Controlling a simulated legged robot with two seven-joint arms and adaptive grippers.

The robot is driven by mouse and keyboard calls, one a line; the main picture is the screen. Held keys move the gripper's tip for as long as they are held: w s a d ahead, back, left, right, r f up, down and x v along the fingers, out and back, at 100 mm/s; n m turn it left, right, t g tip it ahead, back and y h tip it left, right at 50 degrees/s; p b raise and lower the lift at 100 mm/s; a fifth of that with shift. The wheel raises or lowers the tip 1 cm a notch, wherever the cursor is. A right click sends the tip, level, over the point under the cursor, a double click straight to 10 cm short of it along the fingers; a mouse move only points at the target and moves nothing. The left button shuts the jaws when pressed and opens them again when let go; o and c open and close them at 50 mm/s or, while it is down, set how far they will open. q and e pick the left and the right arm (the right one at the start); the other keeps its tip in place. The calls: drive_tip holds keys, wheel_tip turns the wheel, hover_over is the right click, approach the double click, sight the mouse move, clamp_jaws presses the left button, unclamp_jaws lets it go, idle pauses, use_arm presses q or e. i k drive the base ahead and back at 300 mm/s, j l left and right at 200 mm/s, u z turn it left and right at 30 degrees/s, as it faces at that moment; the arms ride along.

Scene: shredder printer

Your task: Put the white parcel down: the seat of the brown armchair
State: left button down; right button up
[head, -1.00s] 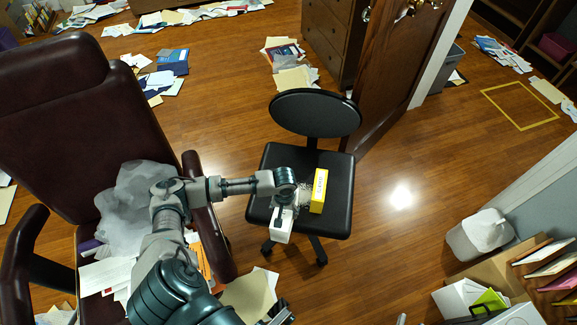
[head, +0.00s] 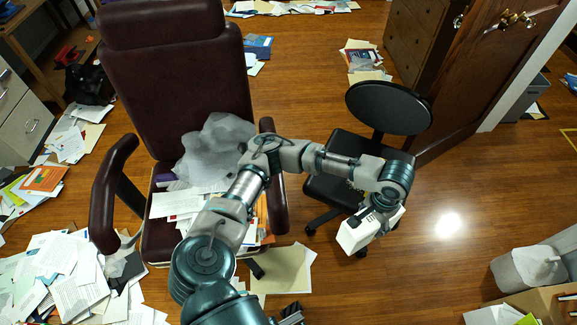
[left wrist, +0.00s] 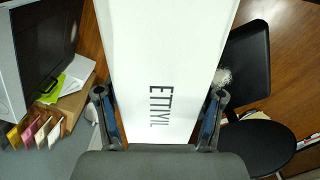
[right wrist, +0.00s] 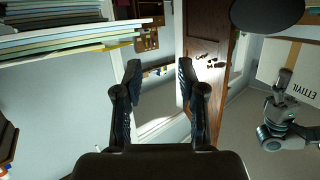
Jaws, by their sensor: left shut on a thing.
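The white parcel (head: 357,236) is in my left gripper (head: 378,218), above the floor just in front of the black office chair. It fills the left wrist view (left wrist: 165,60), with dark lettering, between the two fingers. It also shows at the right of the right wrist view (right wrist: 292,72). The brown armchair (head: 175,85) stands left of the parcel. Its seat (head: 160,238) is largely covered by a crumpled translucent bag (head: 215,150), papers (head: 178,205) and folders; my left arm hides part of it. My right gripper (right wrist: 158,75) is open and empty.
The black office chair (head: 390,108) stands right of the armchair, its seat partly hidden by my arm. Armrests (head: 108,190) flank the armchair seat. Papers (head: 60,265) litter the floor at left. A bin (head: 525,268) stands at lower right. Floor between the office chair and bin is clear.

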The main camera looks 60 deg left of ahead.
sight(165, 240)
drive_tip(key=k+j+u, duration=0.45)
drive_tip(key=k+j, duration=0.15)
drive_tip(key=j, duration=0.25)
drive_tip(key=u, duration=1.2)
